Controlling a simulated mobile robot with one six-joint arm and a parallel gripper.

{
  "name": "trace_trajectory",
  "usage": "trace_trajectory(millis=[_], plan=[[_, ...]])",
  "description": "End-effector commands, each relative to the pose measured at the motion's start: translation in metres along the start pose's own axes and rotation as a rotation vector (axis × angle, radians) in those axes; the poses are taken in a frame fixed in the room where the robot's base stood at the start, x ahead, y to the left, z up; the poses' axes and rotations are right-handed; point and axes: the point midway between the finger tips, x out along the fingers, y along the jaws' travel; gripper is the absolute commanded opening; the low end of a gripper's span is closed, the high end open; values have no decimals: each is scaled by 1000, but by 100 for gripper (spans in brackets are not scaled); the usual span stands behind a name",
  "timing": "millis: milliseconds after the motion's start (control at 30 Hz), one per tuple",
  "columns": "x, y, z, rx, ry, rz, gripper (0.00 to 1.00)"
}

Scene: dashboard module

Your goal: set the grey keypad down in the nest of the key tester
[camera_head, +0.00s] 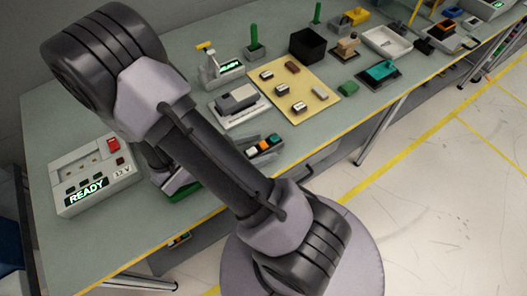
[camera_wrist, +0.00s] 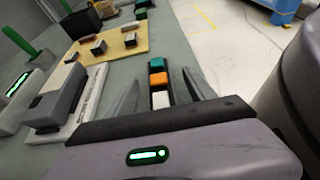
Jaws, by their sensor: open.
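The keypad (camera_head: 264,146), a small dark-looking block with teal, orange and white keys in a row, lies near the bench's front edge. In the wrist view the keypad (camera_wrist: 158,79) shows between the two fingers of my gripper (camera_wrist: 161,74), which is open with a gap on each side. The near end of the keypad is hidden by the gripper body. In the head view my arm hides most of the gripper. I cannot tell for sure which device is the key tester; a unit with a lit green display and yellow-topped lever (camera_head: 222,72) stands farther back.
A grey block on a white base (camera_head: 237,103) stands just behind the keypad. A tan board (camera_head: 301,108) with small parts lies to the right. A box reading READY (camera_head: 92,177) stands at left. A black bin (camera_head: 308,45) and trays are farther along the bench.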

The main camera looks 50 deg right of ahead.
Motion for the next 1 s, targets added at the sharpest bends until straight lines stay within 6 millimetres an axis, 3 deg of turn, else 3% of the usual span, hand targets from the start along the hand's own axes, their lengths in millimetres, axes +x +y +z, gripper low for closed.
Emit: trace_trajectory(millis=[267, 500, 600, 867, 1000], plan=[[6, 0, 1, 0, 1, 1, 62], [6, 0, 1, 0, 1, 1, 15], [6, 0, 1, 0, 1, 1, 0], [4, 0, 2, 0, 1, 1, 0], [-6, -1, 16, 2, 1, -1, 0]])
